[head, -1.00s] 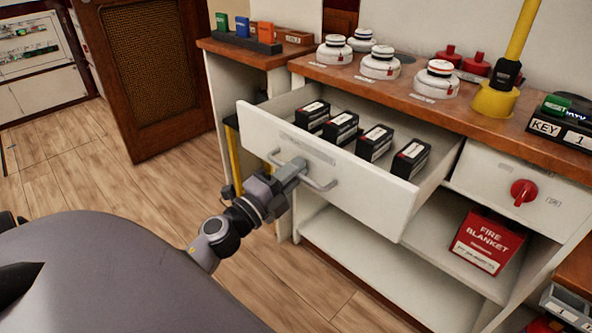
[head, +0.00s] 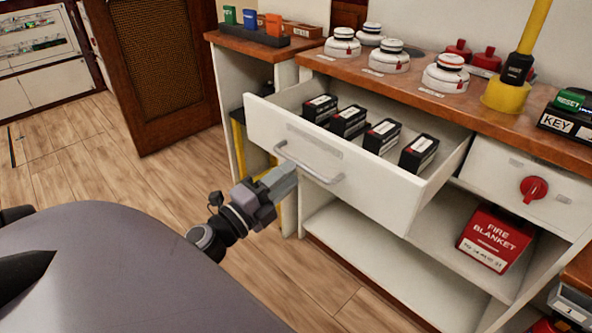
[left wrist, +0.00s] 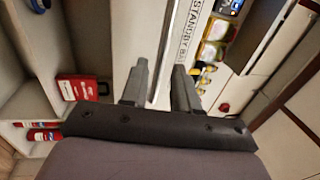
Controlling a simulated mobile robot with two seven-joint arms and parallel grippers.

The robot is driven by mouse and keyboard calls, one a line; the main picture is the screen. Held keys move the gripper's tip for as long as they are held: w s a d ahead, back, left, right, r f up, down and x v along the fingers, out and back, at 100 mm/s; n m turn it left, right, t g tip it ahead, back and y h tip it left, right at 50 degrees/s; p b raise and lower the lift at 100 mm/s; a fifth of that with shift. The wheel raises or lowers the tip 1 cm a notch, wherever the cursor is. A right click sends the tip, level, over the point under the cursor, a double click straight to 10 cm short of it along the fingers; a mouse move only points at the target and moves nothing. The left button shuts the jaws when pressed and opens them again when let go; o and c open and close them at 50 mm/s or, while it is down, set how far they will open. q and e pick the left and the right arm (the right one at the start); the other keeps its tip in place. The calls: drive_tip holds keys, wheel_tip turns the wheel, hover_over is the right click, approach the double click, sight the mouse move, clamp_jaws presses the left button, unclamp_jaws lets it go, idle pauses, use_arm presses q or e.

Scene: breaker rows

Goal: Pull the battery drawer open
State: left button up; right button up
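The battery drawer (head: 350,187) is white and stands pulled out of the counter. Several black batteries (head: 383,137) with white and red tops lie inside it. Its grey bar handle (head: 312,172) is on the front face. My left gripper (head: 284,180) is just in front of the handle's left part, off the bar and empty. In the left wrist view the two fingers (left wrist: 160,72) are apart, with the handle bar (left wrist: 168,40) and the labelled drawer front (left wrist: 189,40) beyond them. My right gripper is not in view.
A wooden counter top (head: 400,85) carries white round detectors and a yellow post (head: 508,95). A panel with a red knob (head: 533,189) is right of the drawer. A red fire blanket box (head: 494,238) sits on the shelf below. The floor (head: 130,200) at left is clear.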

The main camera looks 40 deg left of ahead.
use_arm(q)
drive_tip(key=v, duration=0.2)
drive_tip(key=shift+s, duration=0.25)
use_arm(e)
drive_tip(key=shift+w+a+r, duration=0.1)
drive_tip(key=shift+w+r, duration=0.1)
use_arm(q)
drive_tip(key=shift+f, duration=0.1)
drive_tip(key=s+d+f+n+g+h, duration=0.1)
drive_tip(key=s+d+f+n+g, duration=0.35)
drive_tip(key=d+f+n, duration=0.4)
drive_tip(key=s+d+f+n+g+h, duration=0.1)
drive_tip(key=s+d+f+n+g, duration=0.3)
drive_tip(key=d+f+n, duration=0.45)
wheel_tip(320, 180, up, 14)
drive_tip(key=s+a+g+y+p, duration=0.1)
drive_tip(key=a+p, duration=0.1)
drive_tip(key=p, duration=1.8)
drive_tip(key=shift+s+f+m+p, duration=0.15)
drive_tip(key=shift+s+m+p, duration=0.15)
drive_tip(key=shift+s, duration=0.1)
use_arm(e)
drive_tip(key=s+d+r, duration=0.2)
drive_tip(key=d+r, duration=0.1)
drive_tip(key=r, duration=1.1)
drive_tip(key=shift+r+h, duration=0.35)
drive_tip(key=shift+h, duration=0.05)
